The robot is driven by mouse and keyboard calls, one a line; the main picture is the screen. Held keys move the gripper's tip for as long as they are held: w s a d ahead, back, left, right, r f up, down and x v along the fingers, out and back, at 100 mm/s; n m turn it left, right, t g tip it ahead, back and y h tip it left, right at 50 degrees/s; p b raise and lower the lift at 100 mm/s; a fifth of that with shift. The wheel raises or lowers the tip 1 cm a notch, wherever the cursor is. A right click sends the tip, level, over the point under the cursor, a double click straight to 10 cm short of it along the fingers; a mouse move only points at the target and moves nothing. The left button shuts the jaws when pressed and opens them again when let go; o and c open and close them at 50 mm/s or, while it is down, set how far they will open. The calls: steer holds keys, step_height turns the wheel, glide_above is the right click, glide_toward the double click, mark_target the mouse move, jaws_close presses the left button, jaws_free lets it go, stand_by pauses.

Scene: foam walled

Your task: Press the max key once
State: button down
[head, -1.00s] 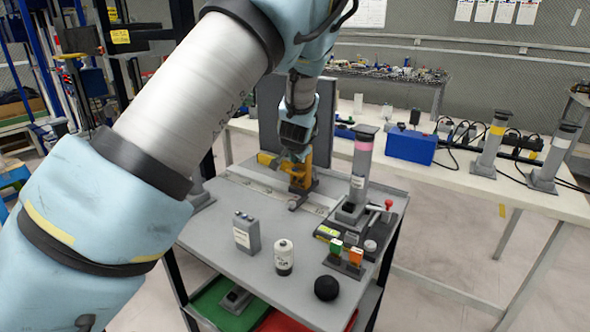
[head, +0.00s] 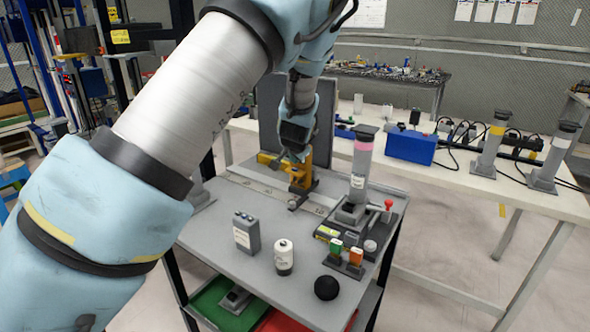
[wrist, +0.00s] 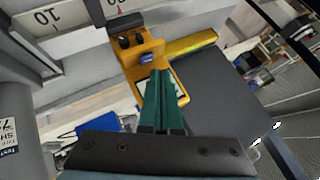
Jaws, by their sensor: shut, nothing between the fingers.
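A yellow device (head: 301,176) stands on the grey cart top beneath my gripper. No max lettering is legible, so I cannot tell whether the blue key is the max key. My gripper (wrist: 161,75) has green fingers shut together, empty, pointing at the device just below the blue key in the picture. Contact cannot be told. In the head view my gripper (head: 292,154) is above the device, fingertips mostly hidden.
A dark upright panel (head: 324,125) rises behind the device. Bare cart surface lies in front of it.

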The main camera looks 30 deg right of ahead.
steer(key=shift+f, duration=0.1)
steer(key=shift+f, duration=0.3)
steer(key=shift+f+b, duration=0.4)
steer(key=shift+b, duration=0.15)
stand_by(0.5)
steer(key=shift+r, duration=0.1)
steer(key=shift+r+p, duration=0.55)
steer(key=shift+r, duration=0.2)
steer(key=shift+r+p, duration=1.65)
steer(key=shift+r, duration=0.85)
